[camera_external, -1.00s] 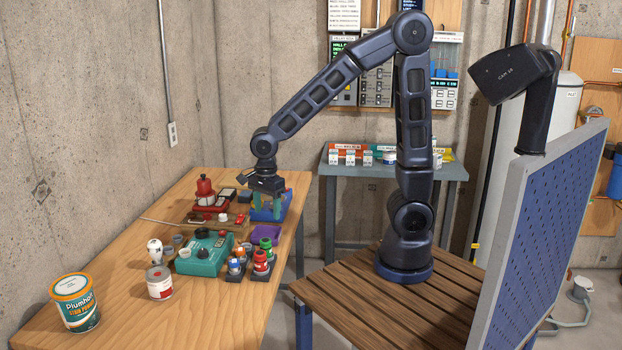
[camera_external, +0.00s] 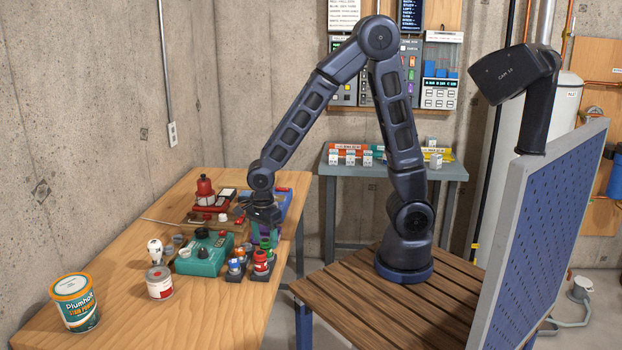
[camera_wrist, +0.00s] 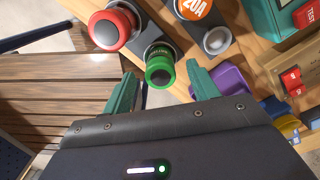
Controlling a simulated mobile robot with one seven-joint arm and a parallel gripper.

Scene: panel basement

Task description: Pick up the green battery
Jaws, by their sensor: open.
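The green battery (camera_wrist: 160,70) is a short green cylinder with a dark holder behind it. In the wrist view it lies between and just beyond the two teal fingertips of my gripper (camera_wrist: 164,88). The fingers are spread apart, with room on both sides of the battery. In the external view my gripper (camera_external: 264,236) points down over the right side of the wooden table. The green battery (camera_external: 266,245) shows there only in part, just below the fingers and behind a red-topped cylinder.
A red-topped cylinder (camera_wrist: 112,27) and an orange-labelled one (camera_wrist: 195,10) stand close by the battery. A purple tray (camera_wrist: 233,80) is to the right. A teal box (camera_external: 204,255), a small can (camera_external: 159,282) and a large can (camera_external: 75,303) stand on the table (camera_external: 205,318).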

